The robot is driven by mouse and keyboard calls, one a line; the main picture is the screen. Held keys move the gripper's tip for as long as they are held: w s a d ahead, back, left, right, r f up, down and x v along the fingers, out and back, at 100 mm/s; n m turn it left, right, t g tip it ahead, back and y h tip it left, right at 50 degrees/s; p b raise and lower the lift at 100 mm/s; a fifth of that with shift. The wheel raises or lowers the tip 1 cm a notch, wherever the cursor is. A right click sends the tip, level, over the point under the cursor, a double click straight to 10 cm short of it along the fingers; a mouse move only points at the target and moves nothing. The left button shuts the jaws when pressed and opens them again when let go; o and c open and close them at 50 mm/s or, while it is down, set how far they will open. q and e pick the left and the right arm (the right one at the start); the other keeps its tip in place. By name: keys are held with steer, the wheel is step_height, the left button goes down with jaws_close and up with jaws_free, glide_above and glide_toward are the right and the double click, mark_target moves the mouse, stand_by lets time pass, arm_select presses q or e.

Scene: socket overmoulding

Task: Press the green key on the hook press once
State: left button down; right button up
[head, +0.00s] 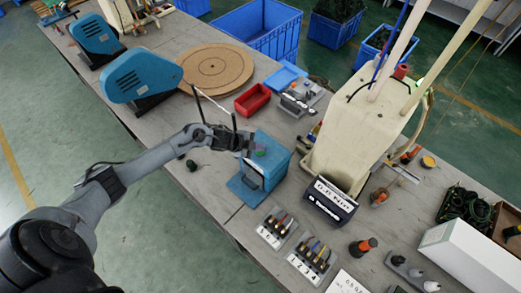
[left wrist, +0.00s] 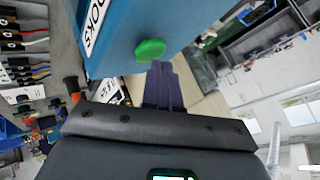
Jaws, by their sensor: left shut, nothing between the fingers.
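The hook press is a blue box (head: 277,157) standing near the table's front edge in the head view. In the left wrist view its blue face (left wrist: 190,18) fills the top, with a white label ending in "OOKS". The round green key (left wrist: 150,50) sticks out from that face; in the head view the key (head: 260,153) shows small beside my gripper. My left gripper (head: 247,144) is shut and empty, close to the key. In the left wrist view its fingers (left wrist: 163,85) show just below the key; I cannot tell whether they touch it. My right gripper is not in view.
A cream machine (head: 360,125) with a dark label stands right of the press. Grey holders with connectors (head: 278,228) lie in front. A red bin (head: 253,99) and a round wooden board (head: 215,68) are behind.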

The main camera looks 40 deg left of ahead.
arm_select(q)
steer(key=shift+f, duration=0.25)
steer(key=shift+r, duration=0.1)
stand_by(0.4)
steer(key=shift+r+p, duration=0.3)
steer(key=shift+r, duration=0.05)
steer(key=shift+r+p, duration=0.6)
steer(key=shift+r+p, duration=0.4)
steer(key=shift+r, duration=0.05)
step_height(320, 180, up, 4)
steer(key=p, duration=0.4)
steer(key=shift+r, duration=0.1)
